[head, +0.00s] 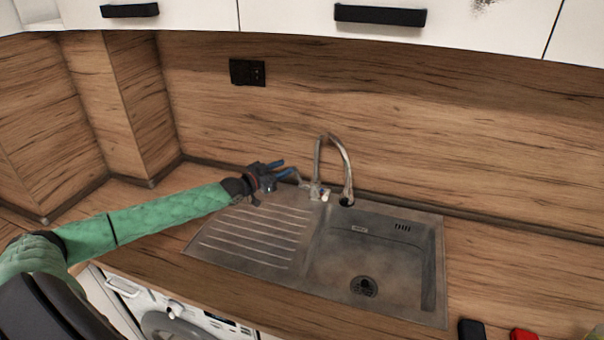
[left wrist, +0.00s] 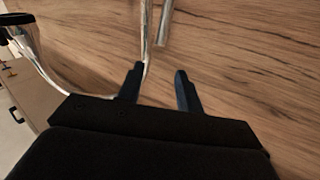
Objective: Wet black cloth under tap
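The chrome tap (head: 347,165) stands at the back of the steel sink (head: 335,262), its curved spout over the basin side. My left gripper (head: 289,167) is open and empty, just left of the tap, above the back of the drainer. In the left wrist view the two dark fingers of the gripper (left wrist: 160,70) stand apart, with the tap's chrome pipe (left wrist: 147,35) close by the left finger; I cannot tell whether they touch. A small black item (head: 471,330) at the lower right edge may be the cloth; it is cut off. My right gripper is not in view.
A red item (head: 524,335) lies beside the black one on the wooden counter (head: 510,290). The basin is empty, with a drain (head: 363,286). White cupboards (head: 290,15) hang above; a washing machine (head: 180,314) is below. A black socket (head: 247,72) is on the splashback.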

